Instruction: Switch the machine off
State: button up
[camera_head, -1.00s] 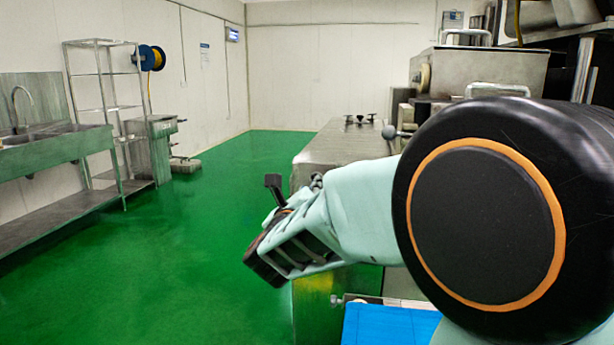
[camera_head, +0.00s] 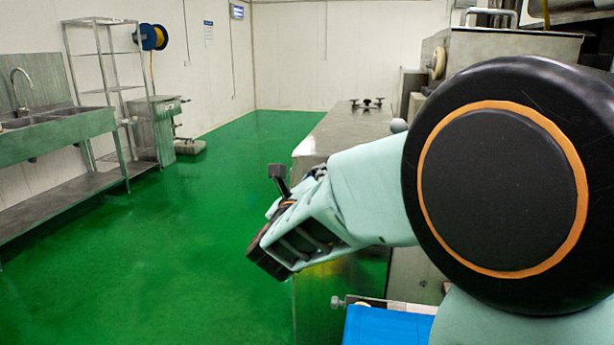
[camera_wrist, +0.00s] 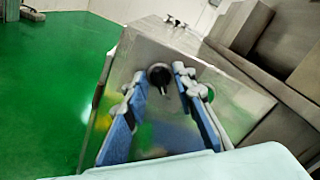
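The steel encrusting machine (camera_head: 335,130) stands right of centre in the head view, partly hidden behind my arm. In the wrist view its steel panel (camera_wrist: 190,62) fills the middle. A black rotary knob (camera_wrist: 159,75) with a pointed handle sits on that panel, between and beyond my fingertips. My gripper (camera_wrist: 156,95) is open, its two blue-padded fingers apart with nothing between them. It appears short of the knob, not touching it.
A blue belt (camera_head: 388,326) lies low beside the machine. A steel sink bench (camera_head: 60,124), a wire shelf (camera_head: 105,60) and a hose reel (camera_head: 150,37) stand at the left. Green floor (camera_head: 190,240) is clear between them and the machine.

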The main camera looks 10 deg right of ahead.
grip_shut()
jog(key=shift+a+n+b, duration=0.1)
jog(key=shift+n+b, duration=0.2)
jog(key=shift+n, duration=0.1)
jog(key=n+b, duration=0.1)
jog(key=n, duration=1.6)
jog(key=shift+f, duration=0.15)
jog(key=shift+n, duration=0.3)
dwell(0.3)
grip_release()
jog(key=shift+f, duration=0.1)
